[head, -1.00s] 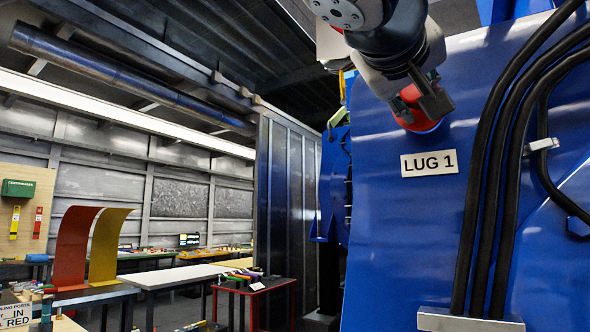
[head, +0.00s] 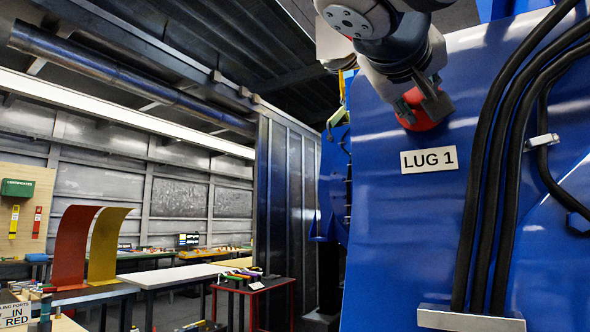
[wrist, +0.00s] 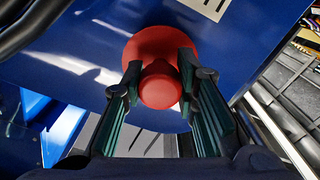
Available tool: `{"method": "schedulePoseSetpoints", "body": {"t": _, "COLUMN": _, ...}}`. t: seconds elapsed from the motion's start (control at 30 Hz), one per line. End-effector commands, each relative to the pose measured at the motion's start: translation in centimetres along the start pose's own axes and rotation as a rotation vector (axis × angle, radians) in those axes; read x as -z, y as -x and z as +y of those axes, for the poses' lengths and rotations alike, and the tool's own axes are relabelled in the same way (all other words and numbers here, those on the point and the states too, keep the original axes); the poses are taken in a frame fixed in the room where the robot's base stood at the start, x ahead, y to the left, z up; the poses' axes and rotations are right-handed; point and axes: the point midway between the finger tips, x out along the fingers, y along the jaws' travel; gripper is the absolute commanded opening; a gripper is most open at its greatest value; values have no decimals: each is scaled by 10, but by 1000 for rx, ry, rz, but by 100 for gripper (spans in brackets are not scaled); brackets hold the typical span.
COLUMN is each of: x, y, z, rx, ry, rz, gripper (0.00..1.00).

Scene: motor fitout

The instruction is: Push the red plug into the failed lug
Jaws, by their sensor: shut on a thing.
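The red plug (head: 427,116) is at the blue panel, just above the "LUG 1" label (head: 428,160) in the head view. My gripper (head: 420,102) is shut on it and partly covers it. In the wrist view, the plug's round knob (wrist: 160,88) sits between the two green-padded fingers of my gripper (wrist: 160,76). Its wider red disc (wrist: 150,45) lies beyond, against or very close to the panel. The lug opening is hidden behind the plug, so I cannot tell how deep the plug sits.
The large blue panel (head: 400,230) fills the right side. Thick black cables (head: 491,170) run down it, right of the label, to a grey bracket (head: 470,318). A red-framed cart (head: 253,287) and work tables stand at left, away from my arm.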

Motion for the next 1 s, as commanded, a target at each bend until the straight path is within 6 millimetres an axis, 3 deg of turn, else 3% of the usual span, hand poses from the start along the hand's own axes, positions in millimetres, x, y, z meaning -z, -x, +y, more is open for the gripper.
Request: {"method": "schedulePoseSetpoints", "body": {"t": 1.0, "x": 0, "y": -23, "z": 0, "rx": -1, "ry": -1, "rz": 1, "gripper": 0}}
